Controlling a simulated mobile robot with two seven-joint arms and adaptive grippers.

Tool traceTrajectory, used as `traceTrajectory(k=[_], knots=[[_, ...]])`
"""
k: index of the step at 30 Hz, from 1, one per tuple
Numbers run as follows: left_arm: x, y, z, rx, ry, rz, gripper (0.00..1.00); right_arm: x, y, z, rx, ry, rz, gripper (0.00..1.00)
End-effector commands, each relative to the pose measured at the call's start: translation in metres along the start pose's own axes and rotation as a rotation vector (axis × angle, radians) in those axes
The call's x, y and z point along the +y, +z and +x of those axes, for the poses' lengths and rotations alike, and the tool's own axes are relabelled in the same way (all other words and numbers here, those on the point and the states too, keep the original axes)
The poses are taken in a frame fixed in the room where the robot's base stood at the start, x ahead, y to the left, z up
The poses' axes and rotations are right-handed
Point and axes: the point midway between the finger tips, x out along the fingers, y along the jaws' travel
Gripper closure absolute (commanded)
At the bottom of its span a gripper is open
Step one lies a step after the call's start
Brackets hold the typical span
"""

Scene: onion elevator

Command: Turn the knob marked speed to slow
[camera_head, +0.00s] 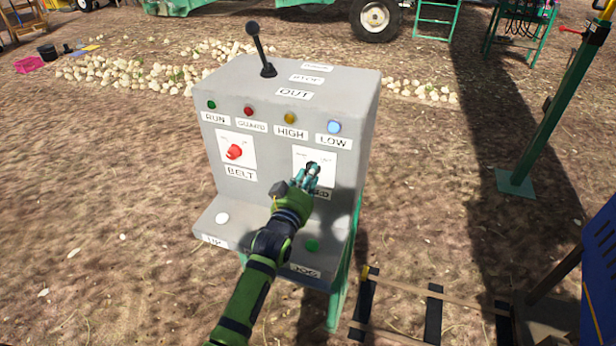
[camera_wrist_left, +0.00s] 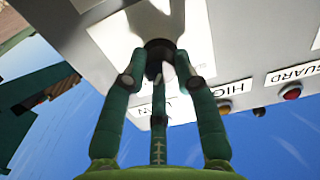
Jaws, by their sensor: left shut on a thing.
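A grey control box (camera_head: 232,92) stands in the middle of the head view. The speed knob is a dark knob (camera_head: 313,168) on a white plate (camera_head: 327,158) at the right of its front face; its label is partly covered. My left gripper (camera_head: 308,174) reaches up to it from below, fingers shut around the knob. In the left wrist view the knob (camera_wrist_left: 157,52) sits between the fingertips of my left gripper (camera_wrist_left: 158,75). My right gripper is not in view.
A red belt knob (camera_head: 234,152) sits left of the speed plate. Above are several indicator lamps, including a blue LOW lamp (camera_head: 334,127). A black lever (camera_head: 260,48) stands on top. White (camera_head: 222,218) and green (camera_head: 312,245) buttons are on the lower ledge, near my left arm.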

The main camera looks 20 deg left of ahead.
Motion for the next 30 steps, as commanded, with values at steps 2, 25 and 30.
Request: traceTrajectory(k=[2,25,30], knots=[[0.000,0.007,-0.002,-0.019,-0.002,-0.055,1.00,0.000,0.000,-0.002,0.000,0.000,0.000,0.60],[0.005,0.009,-0.002,-0.024,-0.006,-0.773,1.00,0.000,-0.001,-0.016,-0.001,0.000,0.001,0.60],[0.005,0.009,-0.002,-0.023,-0.006,-0.935,1.00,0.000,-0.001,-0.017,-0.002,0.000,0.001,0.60]])
